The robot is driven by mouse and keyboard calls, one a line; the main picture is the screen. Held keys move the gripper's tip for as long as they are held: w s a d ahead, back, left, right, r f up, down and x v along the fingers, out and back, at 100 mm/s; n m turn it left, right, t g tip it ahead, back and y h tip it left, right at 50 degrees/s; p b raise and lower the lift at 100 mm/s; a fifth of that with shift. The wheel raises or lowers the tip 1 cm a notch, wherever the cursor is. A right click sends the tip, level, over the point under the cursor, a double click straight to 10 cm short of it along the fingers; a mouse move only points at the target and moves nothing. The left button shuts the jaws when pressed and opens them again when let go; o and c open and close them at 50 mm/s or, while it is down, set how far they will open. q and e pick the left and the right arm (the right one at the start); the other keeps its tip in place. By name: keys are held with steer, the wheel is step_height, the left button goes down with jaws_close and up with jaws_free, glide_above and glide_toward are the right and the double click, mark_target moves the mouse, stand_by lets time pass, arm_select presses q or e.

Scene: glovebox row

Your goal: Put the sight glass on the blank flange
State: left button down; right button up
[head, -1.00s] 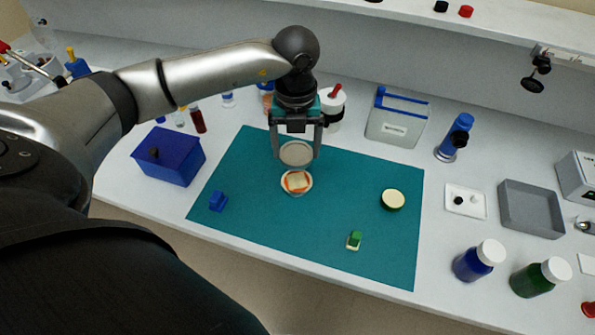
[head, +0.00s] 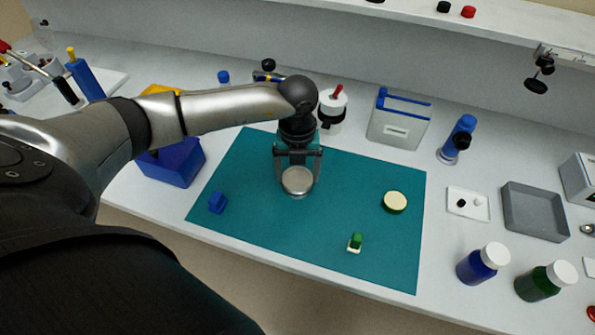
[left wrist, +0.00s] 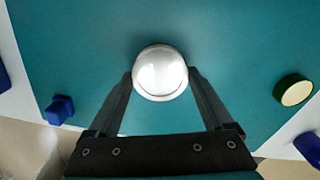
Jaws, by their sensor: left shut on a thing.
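My left gripper (head: 298,178) points down over the teal mat (head: 335,235) and is shut on the sight glass (head: 298,181), a round pale grey disc held level between the fingers. In the left wrist view, the sight glass (left wrist: 160,72) sits between the two dark fingertips. It covers the spot where a round pale piece with an orange and cream top lay, probably the blank flange. That piece is now hidden except perhaps a thin pale rim below the disc. I cannot tell whether the two touch. My right gripper is not in view.
On the mat are a blue block (head: 217,203), a cream-topped round piece (head: 394,202) and a small green and white piece (head: 355,243). A blue bin (head: 172,163) stands left. A grey tray (head: 534,209) and bottles (head: 482,262) stand right. The mat's front is mostly clear.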

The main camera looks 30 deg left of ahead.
mark_target(297, 178)
arm_select(q)
jaws_free()
steer(key=shift+f, duration=0.15)
steer(key=shift+r, duration=0.5)
step_height(297, 178, up, 11)
steer(key=p, duration=0.1)
steer(key=shift+r, duration=0.2)
steer(key=shift+s, duration=0.1)
